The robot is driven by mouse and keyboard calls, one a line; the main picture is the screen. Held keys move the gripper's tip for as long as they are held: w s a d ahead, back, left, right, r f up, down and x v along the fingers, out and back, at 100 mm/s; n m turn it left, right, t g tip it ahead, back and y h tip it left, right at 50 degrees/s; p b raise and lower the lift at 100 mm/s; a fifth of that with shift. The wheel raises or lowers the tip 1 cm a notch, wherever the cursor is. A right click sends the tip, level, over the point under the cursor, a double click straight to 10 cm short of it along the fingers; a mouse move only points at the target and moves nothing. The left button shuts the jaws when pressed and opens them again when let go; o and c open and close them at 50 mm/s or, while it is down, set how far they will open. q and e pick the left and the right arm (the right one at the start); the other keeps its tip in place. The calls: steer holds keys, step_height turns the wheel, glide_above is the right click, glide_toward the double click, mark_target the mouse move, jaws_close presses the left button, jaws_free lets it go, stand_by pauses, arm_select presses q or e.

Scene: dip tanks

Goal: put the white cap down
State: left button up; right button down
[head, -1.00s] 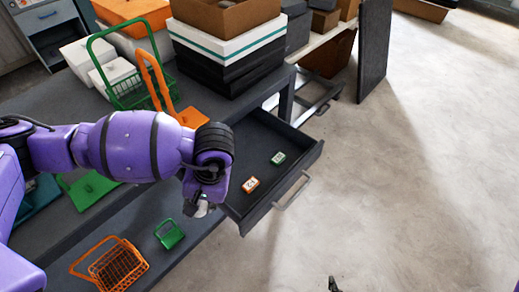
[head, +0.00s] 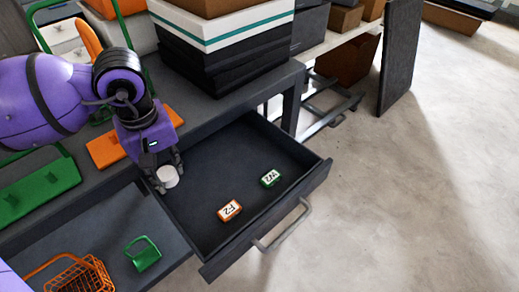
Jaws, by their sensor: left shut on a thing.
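The white cap (head: 168,178) is a small pale disc between the fingertips of my left gripper (head: 164,173). My left gripper is shut on it and points down. The cap is at the left edge of the open drawer (head: 245,142), by the table's front. I cannot tell how high the cap is above the surfaces below. My right gripper is not in view.
An orange tag (head: 229,210) and a green tag (head: 270,178) lie in the drawer, whose back and left floor are clear. Stacked boxes (head: 225,60) stand behind. An orange basket (head: 85,275) and a green holder (head: 146,255) sit on the lower shelf.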

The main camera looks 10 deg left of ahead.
arm_select(q)
steer(key=w+d+f, duration=0.3)
steer(key=w, duration=0.3)
glide_above(215, 175)
steer(key=f, duration=0.3)
steer(key=s+f, duration=0.1)
steer(key=f, duration=0.1)
steer(key=shift+a+p, duration=0.15)
steer(key=shift+p, duration=0.2)
steer(key=shift+w+d+f, duration=0.2)
steer(key=shift+w+f, duration=0.3)
steer(key=shift+f, duration=1.9)
steer(key=o, duration=1)
steer(key=shift+r, duration=0.1)
steer(key=shift+c, duration=0.2)
step_height(215, 175, up, 12)
steer(key=shift+s+r, duration=0.2)
steer(key=shift+s, duration=0.05)
